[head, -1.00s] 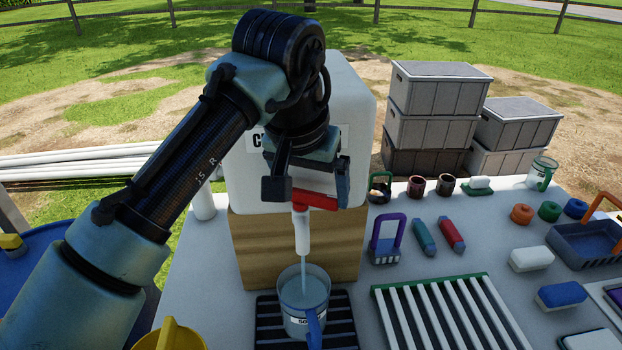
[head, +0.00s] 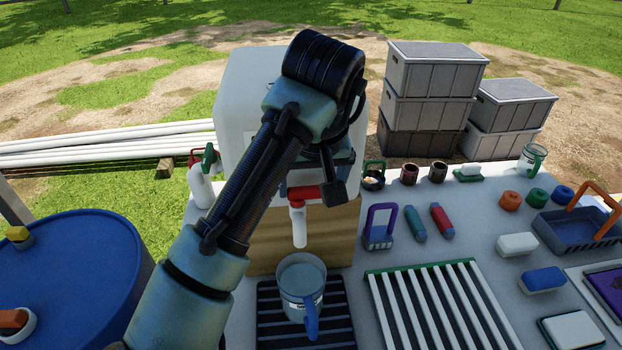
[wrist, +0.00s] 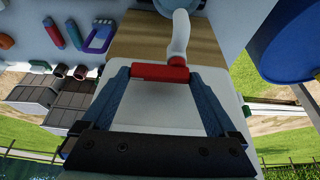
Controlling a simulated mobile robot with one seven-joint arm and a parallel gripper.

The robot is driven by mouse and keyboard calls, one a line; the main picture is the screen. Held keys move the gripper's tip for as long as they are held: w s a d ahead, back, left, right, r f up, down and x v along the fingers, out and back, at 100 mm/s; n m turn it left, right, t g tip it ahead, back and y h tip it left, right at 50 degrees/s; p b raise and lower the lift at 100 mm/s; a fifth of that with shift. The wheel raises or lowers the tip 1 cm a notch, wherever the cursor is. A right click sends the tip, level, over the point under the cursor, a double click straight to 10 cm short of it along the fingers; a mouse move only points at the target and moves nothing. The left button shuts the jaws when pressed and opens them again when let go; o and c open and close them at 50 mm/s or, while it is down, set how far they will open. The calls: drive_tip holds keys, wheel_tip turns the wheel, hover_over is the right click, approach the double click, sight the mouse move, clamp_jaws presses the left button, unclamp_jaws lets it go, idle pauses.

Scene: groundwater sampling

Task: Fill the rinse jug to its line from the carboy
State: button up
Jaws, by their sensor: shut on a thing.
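The carboy (head: 245,80) is a big white container on a wooden block (head: 320,235), mostly behind my arm. Its white spout (head: 299,228) with a red tap handle (head: 305,192) points down at the front. My gripper (wrist: 160,74) is shut on the red tap handle, with a finger at each end of it in the wrist view. The rinse jug (head: 302,285), clear with a blue handle, stands upright on a black slotted drip tray (head: 265,330) under the spout. Water is in it; its level against the line cannot be told. No stream shows from the spout.
A blue drum (head: 90,250) stands at the left and a white bottle (head: 200,185) beside the carboy. A white-slatted rack (head: 440,310) lies right of the drip tray. Bottles, sponges and a basket (head: 580,240) fill the table's right side. Grey crates (head: 430,100) stand behind.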

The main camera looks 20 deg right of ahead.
drive_tip(key=o, duration=1)
drive_tip(key=shift+r, duration=0.1)
drive_tip(key=p+v, duration=0.1)
drive_tip(key=v, duration=1.1)
drive_tip(key=shift+s+r, duration=0.25)
drive_tip(key=shift+r, duration=0.05)
